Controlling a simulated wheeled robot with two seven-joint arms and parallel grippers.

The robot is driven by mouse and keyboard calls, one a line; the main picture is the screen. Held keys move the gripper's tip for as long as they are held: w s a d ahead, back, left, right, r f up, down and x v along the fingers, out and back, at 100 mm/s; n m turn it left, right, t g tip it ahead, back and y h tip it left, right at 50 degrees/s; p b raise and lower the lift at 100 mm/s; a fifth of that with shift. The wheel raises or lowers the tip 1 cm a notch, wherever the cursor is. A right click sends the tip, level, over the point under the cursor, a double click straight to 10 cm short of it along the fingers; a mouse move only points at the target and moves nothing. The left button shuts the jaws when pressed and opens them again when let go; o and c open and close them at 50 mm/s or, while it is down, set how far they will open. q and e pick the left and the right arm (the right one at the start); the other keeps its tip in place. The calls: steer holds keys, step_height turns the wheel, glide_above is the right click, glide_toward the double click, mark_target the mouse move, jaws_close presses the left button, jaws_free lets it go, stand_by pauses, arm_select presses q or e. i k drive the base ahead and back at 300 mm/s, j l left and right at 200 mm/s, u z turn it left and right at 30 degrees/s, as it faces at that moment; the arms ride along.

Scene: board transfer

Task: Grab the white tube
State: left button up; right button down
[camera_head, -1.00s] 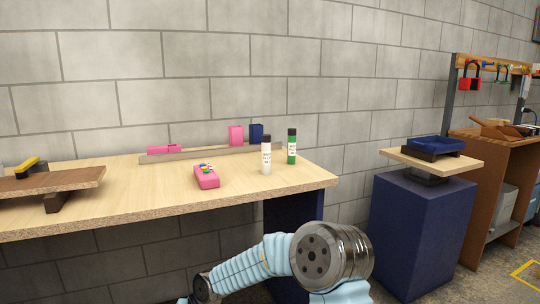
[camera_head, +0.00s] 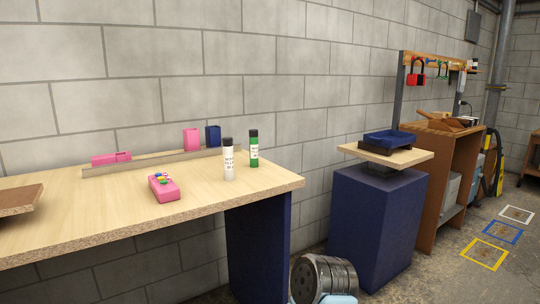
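The white tube (camera_head: 229,162) stands upright on the wooden table (camera_head: 110,219), near its right end. It has a dark cap and black print on its side. A green tube (camera_head: 254,150) with a dark cap stands just behind and to its right, apart from it. No gripper fingers are in view.
A pink box with coloured buttons (camera_head: 163,187) lies left of the white tube. A ledge (camera_head: 140,164) along the back holds pink blocks (camera_head: 191,139) and a blue block (camera_head: 213,136). A blue pedestal (camera_head: 372,222) with a blue tray (camera_head: 388,138) stands to the right.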

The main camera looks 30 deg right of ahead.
mark_target(227, 142)
steer(key=i+z, duration=0.15)
steer(key=z, duration=0.25)
steer(key=i+j+z, duration=0.1)
steer(key=z, duration=0.25)
